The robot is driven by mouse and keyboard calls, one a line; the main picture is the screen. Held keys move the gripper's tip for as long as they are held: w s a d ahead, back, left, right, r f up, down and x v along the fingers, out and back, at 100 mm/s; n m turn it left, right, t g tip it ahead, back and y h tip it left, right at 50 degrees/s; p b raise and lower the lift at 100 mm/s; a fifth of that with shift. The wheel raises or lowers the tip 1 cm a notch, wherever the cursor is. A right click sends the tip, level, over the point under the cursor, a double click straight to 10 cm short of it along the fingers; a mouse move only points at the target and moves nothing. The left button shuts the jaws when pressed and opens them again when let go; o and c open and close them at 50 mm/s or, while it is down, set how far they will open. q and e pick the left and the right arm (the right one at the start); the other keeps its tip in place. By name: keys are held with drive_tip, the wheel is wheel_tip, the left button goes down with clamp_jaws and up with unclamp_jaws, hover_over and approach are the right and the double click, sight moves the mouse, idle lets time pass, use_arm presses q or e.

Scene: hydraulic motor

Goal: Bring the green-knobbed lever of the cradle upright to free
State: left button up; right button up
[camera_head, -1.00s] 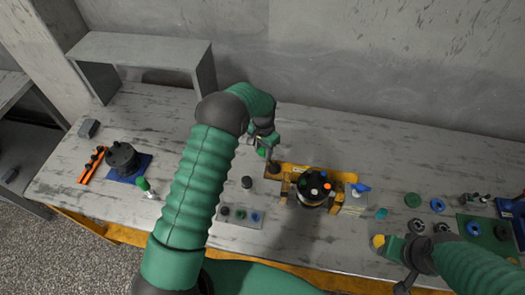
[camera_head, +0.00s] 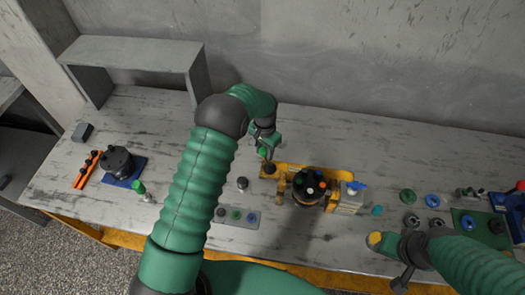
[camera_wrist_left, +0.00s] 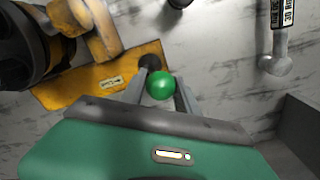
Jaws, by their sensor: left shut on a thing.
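The yellow cradle (camera_head: 335,174) stands on the workbench and holds a dark round motor (camera_head: 311,184) with coloured ports. Its lever's green knob (camera_head: 262,152) is at the cradle's left end, above a dark pivot (camera_head: 269,169). My left gripper (camera_head: 267,149) is at the knob. In the left wrist view the green knob (camera_wrist_left: 160,86) sits between the two fingers, which are shut on it. The lever's rod is mostly hidden, so its exact tilt is unclear. My right gripper (camera_head: 382,240) is low at the right, near a yellow tip; its jaws do not show clearly.
A blue-handled block (camera_head: 352,198) stands at the cradle's right end. A grey tray (camera_head: 237,217) with small parts lies in front. A second dark motor (camera_head: 118,163) and a green-topped tool (camera_head: 141,190) are at the left. Several rings and fittings lie at the right.

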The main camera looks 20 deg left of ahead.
use_arm(q)
drive_tip(key=shift+d, duration=0.55)
drive_tip(key=shift+w+d, duration=0.15)
drive_tip(key=shift+w+d+r, duration=0.1)
drive_tip(key=shift+d, duration=0.45)
drive_tip(key=o, duration=0.8)
drive_tip(key=shift+o, duration=0.3)
drive_tip(key=shift+r, duration=0.1)
